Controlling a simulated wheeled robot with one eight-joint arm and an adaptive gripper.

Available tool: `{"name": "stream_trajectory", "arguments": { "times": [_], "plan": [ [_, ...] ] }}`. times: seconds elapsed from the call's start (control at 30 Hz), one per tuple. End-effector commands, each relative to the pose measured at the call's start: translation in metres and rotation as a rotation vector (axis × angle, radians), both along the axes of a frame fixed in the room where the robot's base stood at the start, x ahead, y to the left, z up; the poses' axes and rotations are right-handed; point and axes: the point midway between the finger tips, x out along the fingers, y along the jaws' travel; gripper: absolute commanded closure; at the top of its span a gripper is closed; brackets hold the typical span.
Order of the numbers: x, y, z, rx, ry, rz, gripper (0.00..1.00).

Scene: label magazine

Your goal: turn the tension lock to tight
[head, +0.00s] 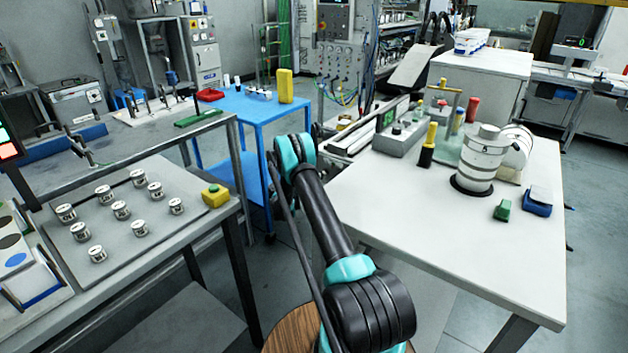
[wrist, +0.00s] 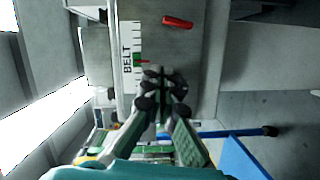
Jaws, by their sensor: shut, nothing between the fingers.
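In the wrist view, my gripper (wrist: 160,78) is shut and empty, with its fingers together near the middle of the picture. Just beyond or beside the fingertips is a grey panel with a white scale marked BELT (wrist: 127,60). A small red pointer (wrist: 141,62) and a green mark lie at the scale. A short red lever (wrist: 178,22) sits on the grey panel above the fingertips, apart from them. It may be the tension lock; no tight or loose label is readable. In the head view my gripper is not seen, hidden beyond my arm.
In the wrist view, a blue bar with a dark end (wrist: 235,131) lies right of the fingers. In the head view, a white table (head: 400,205) with a grey console (head: 400,137) stands right of my arm; a blue table (head: 240,105) stands behind left. The white table's front is clear.

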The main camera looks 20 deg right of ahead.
Motion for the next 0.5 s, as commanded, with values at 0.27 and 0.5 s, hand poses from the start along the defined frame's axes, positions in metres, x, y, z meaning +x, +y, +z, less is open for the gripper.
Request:
{"name": "stream_trajectory", "arguments": {
  "times": [0.27,0.5],
  "plan": [
    [-0.006,-0.038,-0.005,0.000,0.000,-0.002,1.00],
    [-0.019,-0.047,-0.009,0.000,0.000,0.000,1.00]
  ]
}}
